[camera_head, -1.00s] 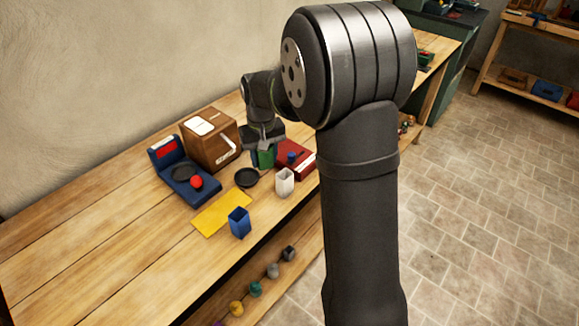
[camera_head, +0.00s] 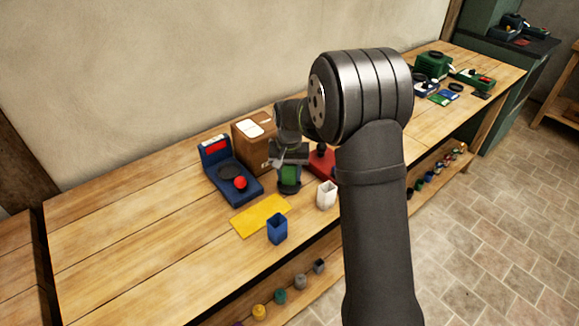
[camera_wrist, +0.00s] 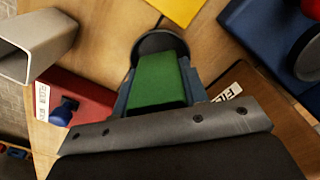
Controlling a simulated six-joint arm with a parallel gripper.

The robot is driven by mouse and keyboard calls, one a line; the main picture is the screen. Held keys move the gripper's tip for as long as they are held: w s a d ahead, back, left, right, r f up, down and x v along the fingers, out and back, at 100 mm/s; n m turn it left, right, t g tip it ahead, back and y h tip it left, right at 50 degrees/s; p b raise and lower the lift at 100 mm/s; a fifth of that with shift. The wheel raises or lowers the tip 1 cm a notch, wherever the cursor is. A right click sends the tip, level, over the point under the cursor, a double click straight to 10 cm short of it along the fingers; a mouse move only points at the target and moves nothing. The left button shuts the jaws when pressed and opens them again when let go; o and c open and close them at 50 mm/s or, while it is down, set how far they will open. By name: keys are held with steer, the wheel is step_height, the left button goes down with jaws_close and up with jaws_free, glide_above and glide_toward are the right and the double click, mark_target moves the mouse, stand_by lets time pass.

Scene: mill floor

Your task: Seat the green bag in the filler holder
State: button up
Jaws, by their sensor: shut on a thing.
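My gripper (camera_head: 289,178) is shut on the green bag (camera_head: 288,174), which hangs upright below it. In the wrist view the green bag (camera_wrist: 157,80) sits between the two fingers. A round black dish (camera_wrist: 152,41), which looks like the filler holder, shows beyond the bag's lower end. In the head view the bag is over this dish (camera_head: 290,189), low down. I cannot tell whether the bag touches it. A brown box (camera_head: 252,140) stands behind, with a partly hidden label starting "FIL" (camera_wrist: 228,93) in the wrist view.
A blue scale-like unit (camera_head: 229,186) with a red button is left of the dish. A red box (camera_head: 322,162) is to the right. The bench's left side is clear.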

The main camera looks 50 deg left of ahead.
steer(key=shift+f, duration=0.45)
steer(key=shift+f, duration=0.35)
stand_by(1.0)
steer(key=shift+r, duration=0.25)
steer(key=shift+r, duration=0.4)
steer(key=shift+r, duration=0.15)
stand_by(0.5)
steer(key=shift+f, duration=0.8)
steer(key=shift+r, duration=0.15)
stand_by(0.4)
steer(key=shift+r, duration=0.65)
